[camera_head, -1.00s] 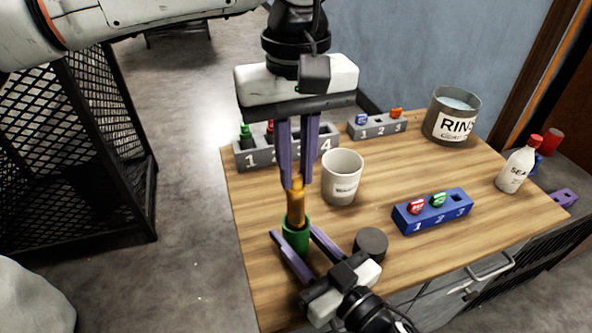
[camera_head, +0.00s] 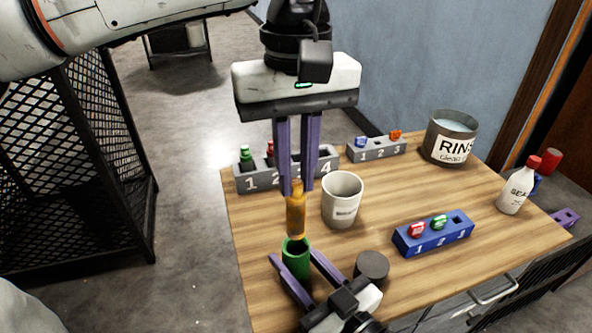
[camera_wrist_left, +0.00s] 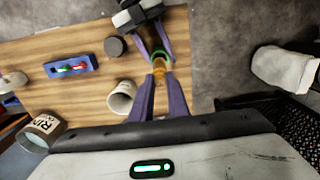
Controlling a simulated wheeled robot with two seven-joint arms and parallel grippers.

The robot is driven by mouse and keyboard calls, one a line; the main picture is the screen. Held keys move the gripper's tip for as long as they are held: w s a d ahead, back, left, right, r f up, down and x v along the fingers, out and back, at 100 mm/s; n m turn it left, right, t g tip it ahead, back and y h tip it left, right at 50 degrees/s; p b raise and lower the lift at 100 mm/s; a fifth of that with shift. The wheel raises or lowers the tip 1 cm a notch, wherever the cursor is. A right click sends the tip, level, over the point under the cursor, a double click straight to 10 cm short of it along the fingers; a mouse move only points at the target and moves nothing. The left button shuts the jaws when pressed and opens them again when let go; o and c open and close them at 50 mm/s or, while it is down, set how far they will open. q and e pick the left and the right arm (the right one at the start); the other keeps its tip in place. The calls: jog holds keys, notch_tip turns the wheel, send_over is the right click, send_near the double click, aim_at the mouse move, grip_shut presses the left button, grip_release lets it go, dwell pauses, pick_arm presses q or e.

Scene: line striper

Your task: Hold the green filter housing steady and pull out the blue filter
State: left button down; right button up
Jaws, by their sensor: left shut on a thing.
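The filter (camera_head: 296,216) is orange-amber, not blue. It hangs upright, and my left gripper (camera_head: 297,190) is shut on its top. Its lower end is at or just above the mouth of the green filter housing (camera_head: 297,262); I cannot tell the exact gap. The housing stands upright at the table's near left. My right gripper (camera_head: 294,256) has one finger on each side of the housing; I cannot tell whether they press on it. The left wrist view shows the filter (camera_wrist_left: 159,68) between my left fingers, with the green rim (camera_wrist_left: 161,51) beyond.
A white cup (camera_head: 342,203) stands close right of the filter. A dark round piece (camera_head: 371,268) is beside my right gripper. A grey numbered rack (camera_head: 257,180) is behind; a blue rack (camera_head: 433,236), smaller grey rack (camera_head: 376,149), rinse pot (camera_head: 450,138) and white bottle (camera_head: 516,190) are further right.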

jog(key=o, duration=0.4)
